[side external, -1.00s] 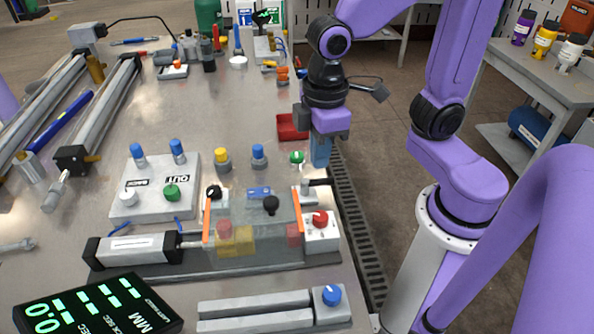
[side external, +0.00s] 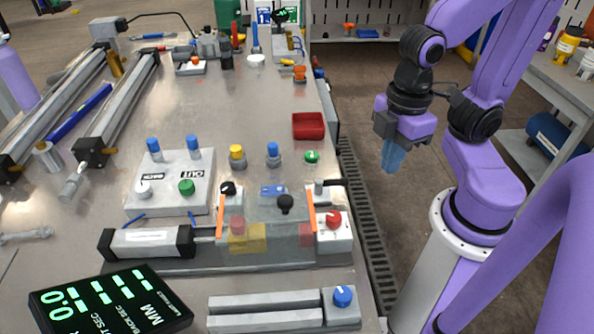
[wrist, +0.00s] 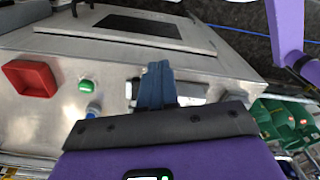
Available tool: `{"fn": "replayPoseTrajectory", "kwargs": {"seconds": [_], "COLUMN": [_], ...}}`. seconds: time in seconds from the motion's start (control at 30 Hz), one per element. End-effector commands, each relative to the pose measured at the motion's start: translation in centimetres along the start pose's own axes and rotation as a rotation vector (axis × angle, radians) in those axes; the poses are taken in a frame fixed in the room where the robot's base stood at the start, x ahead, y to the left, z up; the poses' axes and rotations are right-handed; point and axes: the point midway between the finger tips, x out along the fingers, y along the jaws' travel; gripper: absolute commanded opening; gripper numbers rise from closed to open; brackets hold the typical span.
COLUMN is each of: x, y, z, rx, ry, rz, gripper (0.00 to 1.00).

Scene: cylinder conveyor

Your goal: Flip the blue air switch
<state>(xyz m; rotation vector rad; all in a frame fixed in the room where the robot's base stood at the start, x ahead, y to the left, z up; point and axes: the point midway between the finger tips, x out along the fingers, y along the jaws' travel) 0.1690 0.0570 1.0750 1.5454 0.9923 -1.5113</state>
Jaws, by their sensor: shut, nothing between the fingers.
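A blue rotary knob (side external: 342,296) with a white mark sits on a grey block at the table's front right. Two blue-topped knobs (side external: 153,145) (side external: 193,142) stand at the back of the white control box, and a blue-capped button (side external: 273,150) stands to its right. No label shows which is the air switch. My gripper (side external: 393,165) has its blue fingers shut and empty, pointing down to the right of the table, apart from every switch. In the wrist view, the closed fingers (wrist: 157,82) appear near a blue-topped button (wrist: 93,110).
A red tray (side external: 309,125) lies near the table's right edge, behind a green button (side external: 312,157). A red knob (side external: 333,219) on a white box and orange levers (side external: 311,212) stand behind the blue rotary knob. A dark grating runs along the floor.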

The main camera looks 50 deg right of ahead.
Motion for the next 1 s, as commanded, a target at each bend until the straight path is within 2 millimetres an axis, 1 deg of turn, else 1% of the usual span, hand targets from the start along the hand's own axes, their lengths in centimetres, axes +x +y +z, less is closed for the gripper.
{"fn": "replayPoseTrajectory", "kwargs": {"seconds": [0.17, 0.47, 0.8, 1.0], "x": [-1.0, -3.2, -5.4, -6.5], "y": [1.1, 4.1, 8.3, 10.8], "z": [-2.5, -7.6, -12.9, -15.3], "rx": [-0.133, -0.451, -0.829, -1.038], "ry": [-0.006, 0.011, 0.092, 0.159], "rz": [-0.028, -0.1, -0.169, -0.187], "gripper": [0.0, 0.0, 0.0, 0.0]}}
